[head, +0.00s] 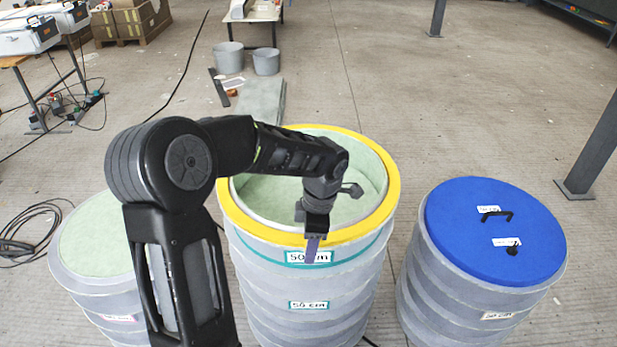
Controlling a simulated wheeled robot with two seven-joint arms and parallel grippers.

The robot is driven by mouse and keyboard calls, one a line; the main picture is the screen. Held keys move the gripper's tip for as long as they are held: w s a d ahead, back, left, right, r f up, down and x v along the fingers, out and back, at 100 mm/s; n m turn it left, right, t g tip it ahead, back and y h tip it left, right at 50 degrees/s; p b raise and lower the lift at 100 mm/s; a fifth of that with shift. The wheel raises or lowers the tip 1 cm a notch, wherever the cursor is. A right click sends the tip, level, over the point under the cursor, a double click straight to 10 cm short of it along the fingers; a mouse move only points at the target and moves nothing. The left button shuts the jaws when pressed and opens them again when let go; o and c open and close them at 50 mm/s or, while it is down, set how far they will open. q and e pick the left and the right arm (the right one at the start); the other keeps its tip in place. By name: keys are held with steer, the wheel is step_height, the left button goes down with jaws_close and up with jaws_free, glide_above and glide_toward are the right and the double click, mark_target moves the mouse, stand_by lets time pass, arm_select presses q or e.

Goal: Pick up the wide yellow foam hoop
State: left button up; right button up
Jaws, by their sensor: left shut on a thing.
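The wide yellow foam hoop (392,191) lies around the rim of the middle grey mould (307,285), which is open and pale green inside. My left arm reaches in from the left over this mould. My left gripper (313,243) points down at the near side of the hoop and is shut on it. The fingers and my arm hide part of the hoop's near and left side. My right gripper does not show.
A grey mould with a blue lid (470,240) stands close on the right. Another mould with a pale green top (95,240) stands on the left, partly behind my arm. Two grey buckets (266,62) stand behind.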

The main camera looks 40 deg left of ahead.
arm_select(q)
steer(key=shift+c, duration=0.4)
steer(key=shift+r, duration=0.1)
steer(key=shift+r, duration=0.25)
step_height(320, 180, up, 9)
steer(key=b, duration=0.1)
steer(key=shift+r+b, duration=0.2)
steer(key=shift+b, duration=0.1)
